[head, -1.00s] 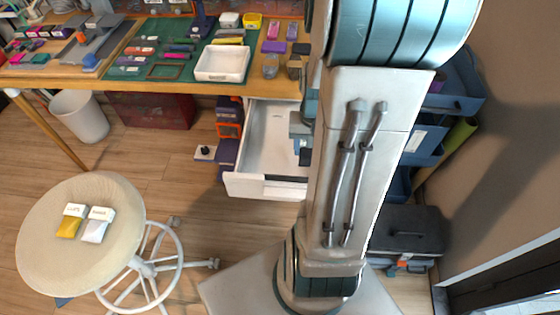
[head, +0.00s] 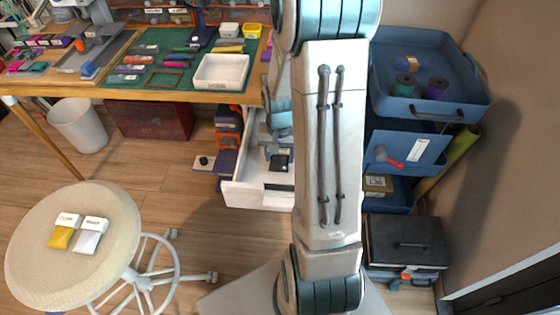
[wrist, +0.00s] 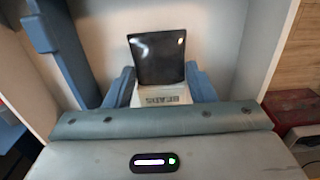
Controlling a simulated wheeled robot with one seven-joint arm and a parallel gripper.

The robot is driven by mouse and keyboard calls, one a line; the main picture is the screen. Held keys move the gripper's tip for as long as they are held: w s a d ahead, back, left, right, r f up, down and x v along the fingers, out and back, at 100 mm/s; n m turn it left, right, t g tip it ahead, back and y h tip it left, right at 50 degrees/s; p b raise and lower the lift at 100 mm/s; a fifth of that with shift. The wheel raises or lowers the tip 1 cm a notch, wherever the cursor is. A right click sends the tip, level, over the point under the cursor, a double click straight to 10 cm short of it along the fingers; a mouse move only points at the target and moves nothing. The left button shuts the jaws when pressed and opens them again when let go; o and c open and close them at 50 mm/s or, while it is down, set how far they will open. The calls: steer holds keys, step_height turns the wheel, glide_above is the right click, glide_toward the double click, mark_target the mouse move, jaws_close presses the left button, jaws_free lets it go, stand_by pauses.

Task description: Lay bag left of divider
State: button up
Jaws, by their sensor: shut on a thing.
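A black bag (wrist: 158,58) with a white lettered header (wrist: 160,95) is between the two blue-grey fingers of my gripper (wrist: 163,86) in the wrist view. The fingers are shut on the header end, and the black part points away. The pale inside of the open drawer (wrist: 215,35) lies beyond it. In the head view the dark bag (head: 280,162) shows over the drawer (head: 240,195), below my gripper (head: 278,143). Whether it touches the drawer floor I cannot tell. A blue upright piece (wrist: 58,45) at the drawer's left may be the divider; my arm hides much of the drawer.
A round stool (head: 105,255) at left holds a yellow bag (head: 62,237) and a white bag (head: 88,240) with white headers. The workbench (head: 150,95) stands above the drawer. A blue tiered cart (head: 425,105) stands at right. Floor between stool and drawer is clear.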

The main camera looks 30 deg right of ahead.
mark_target(280, 157)
steer(key=shift+f, duration=1.5)
steer(key=shift+f+b, duration=0.1)
steer(key=shift+b, duration=0.3)
steer(key=o, duration=1)
step_height(280, 157, up, 12)
steer(key=p, duration=0.3)
steer(key=s+a+r+n, duration=0.2)
steer(key=s+a+r, duration=0.1)
steer(key=s+a, duration=0.1)
steer(key=s+a+r+n+t, duration=0.1)
steer(key=s+a+r+n, duration=0.1)
steer(key=s+a+r, duration=0.1)
steer(key=s+a+r+n, duration=0.2)
steer(key=s+a+r, duration=0.2)
steer(key=s, duration=0.1)
steer(key=shift+s+a+r+n+t, duration=0.1)
steer(key=shift+a+r+n+t, duration=0.05)
steer(key=shift+a+n+t, duration=0.2)
